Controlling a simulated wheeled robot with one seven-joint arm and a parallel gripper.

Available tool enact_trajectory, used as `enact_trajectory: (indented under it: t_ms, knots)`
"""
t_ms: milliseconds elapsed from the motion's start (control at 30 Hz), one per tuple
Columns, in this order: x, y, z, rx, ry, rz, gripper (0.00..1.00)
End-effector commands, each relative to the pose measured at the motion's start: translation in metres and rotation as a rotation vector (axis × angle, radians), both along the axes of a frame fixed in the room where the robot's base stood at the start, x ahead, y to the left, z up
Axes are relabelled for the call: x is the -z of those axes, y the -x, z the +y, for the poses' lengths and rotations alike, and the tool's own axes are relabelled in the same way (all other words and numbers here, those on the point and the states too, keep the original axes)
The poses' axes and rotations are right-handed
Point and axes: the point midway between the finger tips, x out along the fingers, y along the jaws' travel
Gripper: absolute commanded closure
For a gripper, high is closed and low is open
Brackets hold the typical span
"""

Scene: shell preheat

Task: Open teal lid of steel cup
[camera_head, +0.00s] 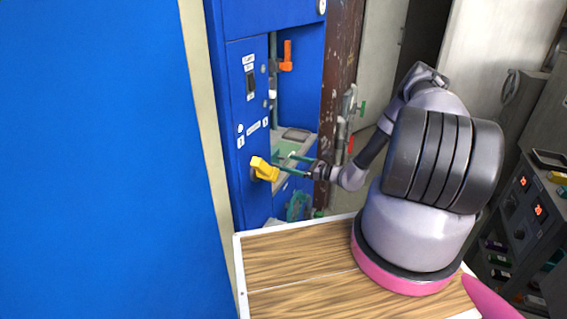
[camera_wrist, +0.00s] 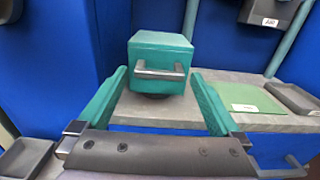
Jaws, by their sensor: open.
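In the wrist view a teal block-shaped lid (camera_wrist: 160,50) with a grey bar handle (camera_wrist: 159,72) on its front stands ahead, above the grey shelf. A dark rounded part shows just under it; the steel cup itself cannot be made out. My gripper (camera_wrist: 159,76) is open, its two teal fingers spread left and right, with the handle in line between their tips. I see nothing held, and cannot tell whether the fingers touch the lid. In the head view my gripper (camera_head: 284,159) reaches into the blue cabinet's recess, and the lid is not clear there.
The blue cabinet (camera_head: 246,190) carries a yellow knob (camera_head: 263,169) close to my gripper and an orange lever (camera_head: 286,55) above. In the wrist view a green plate (camera_wrist: 245,97) and a grey tray (camera_wrist: 293,97) lie right, and a dark tray (camera_wrist: 25,155) lower left.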

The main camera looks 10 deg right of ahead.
Motion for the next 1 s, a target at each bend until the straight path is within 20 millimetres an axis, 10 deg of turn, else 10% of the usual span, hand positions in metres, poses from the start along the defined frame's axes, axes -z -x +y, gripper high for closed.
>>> enact_trajectory:
  t_ms: [600, 867, 1000]
  knots:
    - [0.000, -0.022, 0.029, 0.000, -0.001, 0.001, 0.00]
    - [0.000, -0.022, 0.029, 0.000, -0.001, 0.001, 0.99]
    - [-0.001, -0.023, 0.029, 0.000, 0.001, 0.002, 1.00]
